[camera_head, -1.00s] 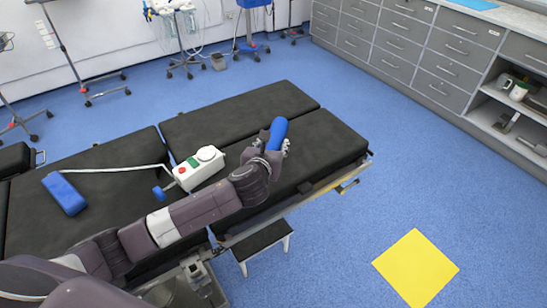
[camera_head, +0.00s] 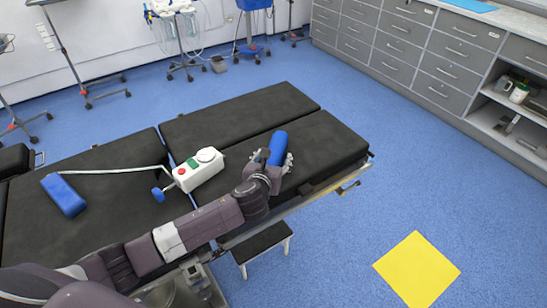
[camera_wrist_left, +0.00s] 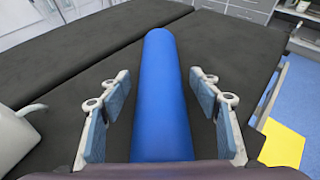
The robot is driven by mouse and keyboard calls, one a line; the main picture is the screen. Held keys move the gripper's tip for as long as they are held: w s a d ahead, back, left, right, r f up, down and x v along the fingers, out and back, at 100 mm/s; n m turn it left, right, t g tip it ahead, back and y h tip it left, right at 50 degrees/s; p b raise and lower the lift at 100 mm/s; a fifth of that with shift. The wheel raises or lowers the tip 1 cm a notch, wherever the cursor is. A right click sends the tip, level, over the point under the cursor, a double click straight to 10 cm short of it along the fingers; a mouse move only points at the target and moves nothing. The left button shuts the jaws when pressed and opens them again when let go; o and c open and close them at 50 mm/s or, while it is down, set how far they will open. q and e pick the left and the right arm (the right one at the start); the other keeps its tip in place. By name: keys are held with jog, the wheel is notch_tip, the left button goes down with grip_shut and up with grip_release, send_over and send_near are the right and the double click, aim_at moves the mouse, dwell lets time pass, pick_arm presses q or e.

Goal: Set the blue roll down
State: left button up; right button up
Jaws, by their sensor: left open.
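The blue roll (camera_head: 278,146) lies on the black operating table (camera_head: 330,140), on its right section. In the left wrist view the blue roll (camera_wrist_left: 162,95) runs lengthwise between the open fingers. My left gripper (camera_head: 273,164) is at the near end of the roll. In the left wrist view the left gripper (camera_wrist_left: 162,115) is open, with a finger on each side of the roll and a visible gap on both sides. The near end of the roll is hidden behind my gripper. My right gripper is not in view.
A white device (camera_head: 199,169) with a red button and a cable lies on the table left of the roll. A blue block (camera_head: 63,195) lies farther left. A small step stool (camera_head: 262,244) stands at the table's near side. Bare table surrounds the roll.

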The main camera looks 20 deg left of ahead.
pick_arm(q)
jog(key=v, duration=1.2)
jog(key=shift+p, duration=0.4)
